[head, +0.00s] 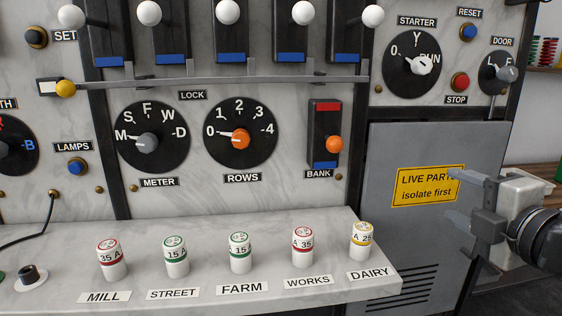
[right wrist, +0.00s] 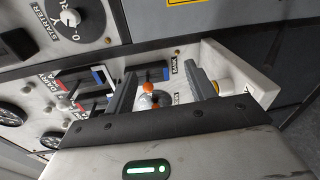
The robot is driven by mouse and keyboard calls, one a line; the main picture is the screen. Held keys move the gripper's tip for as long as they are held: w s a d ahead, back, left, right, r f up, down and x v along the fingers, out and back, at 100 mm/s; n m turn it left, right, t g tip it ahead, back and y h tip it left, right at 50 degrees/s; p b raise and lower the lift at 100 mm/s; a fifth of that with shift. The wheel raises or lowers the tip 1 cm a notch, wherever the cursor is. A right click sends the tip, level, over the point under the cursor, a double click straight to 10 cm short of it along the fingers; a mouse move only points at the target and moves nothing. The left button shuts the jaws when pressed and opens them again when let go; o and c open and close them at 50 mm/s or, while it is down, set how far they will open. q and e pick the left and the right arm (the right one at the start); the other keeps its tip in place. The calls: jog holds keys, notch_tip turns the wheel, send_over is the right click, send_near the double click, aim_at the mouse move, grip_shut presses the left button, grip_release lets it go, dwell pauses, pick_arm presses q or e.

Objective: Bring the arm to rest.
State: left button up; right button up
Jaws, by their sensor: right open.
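My right gripper (head: 455,200) is at the right of the head view, in front of the grey cabinet door with the yellow sign (head: 430,185). Its two fingers are apart and nothing shows between them. In the right wrist view the open fingers (right wrist: 166,88) point toward the panel and shelf, with the orange knobs (right wrist: 148,88) seen beyond, between them. My left gripper does not show in either view.
A marble shelf (head: 205,292) juts out below the panel and carries several labelled fuses, the DAIRY one (head: 361,240) nearest my right gripper. The orange BANK knob (head: 334,144) and the DOOR knob (head: 508,74) stick out. A wooden shelf (head: 545,69) stands at far right.

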notch_tip(320, 180, down, 14)
jog(key=s+a+m+g+h, duration=0.2)
jog(key=s+a+m+g, duration=0.1)
jog(key=m, duration=0.4)
jog(key=s+a+f+m+g, duration=0.4)
jog(key=s+f+m+g, duration=0.15)
jog(key=s+f, duration=0.45)
jog(key=s+a+f+m+g, duration=0.3)
jog(key=s+f+m+g, duration=0.25)
jog(key=s+f, duration=0.45)
pick_arm(q)
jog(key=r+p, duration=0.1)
jog(key=p, duration=0.2)
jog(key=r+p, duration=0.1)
jog(key=p, duration=0.2)
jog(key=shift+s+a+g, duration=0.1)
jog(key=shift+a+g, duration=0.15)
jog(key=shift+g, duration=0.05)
pick_arm(e)
jog(key=w+a+r+t+y, duration=0.3)
jog(key=w+a+t, duration=0.3)
jog(key=t, duration=0.2)
jog(key=shift+w+a+y, duration=0.2)
jog(key=shift+w+y, duration=0.1)
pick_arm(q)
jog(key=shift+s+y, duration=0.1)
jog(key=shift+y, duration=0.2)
